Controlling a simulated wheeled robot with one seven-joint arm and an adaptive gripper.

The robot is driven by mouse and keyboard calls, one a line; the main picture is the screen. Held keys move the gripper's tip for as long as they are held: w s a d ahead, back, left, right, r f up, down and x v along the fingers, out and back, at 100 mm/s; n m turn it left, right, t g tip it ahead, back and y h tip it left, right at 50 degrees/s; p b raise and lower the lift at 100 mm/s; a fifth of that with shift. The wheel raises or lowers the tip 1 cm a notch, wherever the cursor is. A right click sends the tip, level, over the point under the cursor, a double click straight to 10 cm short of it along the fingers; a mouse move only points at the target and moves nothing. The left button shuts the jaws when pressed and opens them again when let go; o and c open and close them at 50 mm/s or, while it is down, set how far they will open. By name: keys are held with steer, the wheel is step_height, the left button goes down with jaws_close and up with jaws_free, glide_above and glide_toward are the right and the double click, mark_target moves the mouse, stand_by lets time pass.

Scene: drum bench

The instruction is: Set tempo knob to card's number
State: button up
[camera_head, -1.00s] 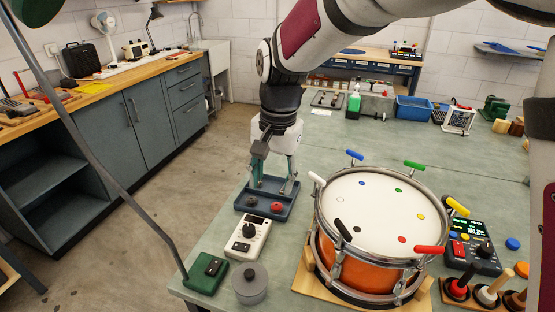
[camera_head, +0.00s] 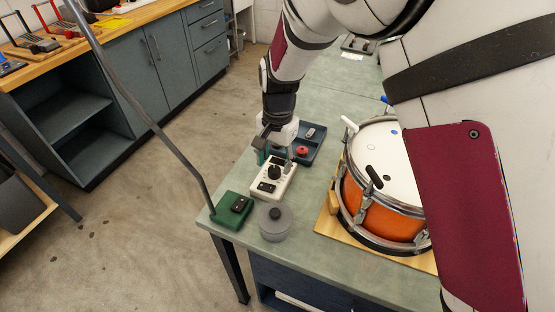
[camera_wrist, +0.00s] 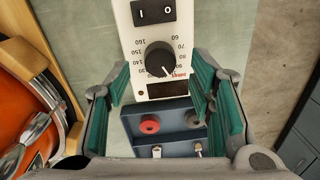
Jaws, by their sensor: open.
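The cream tempo box (camera_head: 285,190) stands near the table's left front corner, with a black round knob (camera_head: 274,173) on its top. In the wrist view the knob (camera_wrist: 160,59) sits in a ring of printed numbers, its white pointer line aimed toward the bottom of the picture, slightly right. A black rocker switch (camera_wrist: 154,11) is on the same face. My gripper (camera_head: 277,157) is over the box's far end. In the wrist view its teal-padded fingers (camera_wrist: 160,78) are wide apart on either side of the knob, holding nothing. I cannot make out a number card.
A blue tray (camera_head: 316,146) with a red piece lies just behind the box. The orange drum (camera_head: 370,213) is to the right, partly hidden by my arm. A lamp pole rises at left.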

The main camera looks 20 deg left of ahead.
mark_target(274, 171)
steer(key=shift+f, duration=1.35)
steer(key=shift+c, duration=0.3)
steer(key=c, duration=1.1)
steer(key=shift+n, duration=0.3)
steer(key=n+b, duration=0.1)
steer(key=n, duration=0.4)
steer(key=shift+w+b, duration=0.1)
steer(key=shift+b, duration=0.3)
steer(key=n+b, duration=0.1)
steer(key=n, duration=0.3)
steer(key=shift+a+n+g, duration=0.1)
steer(key=shift+n+g, duration=0.2)
steer(key=shift+n, duration=0.1)
steer(key=shift+b, duration=0.3)
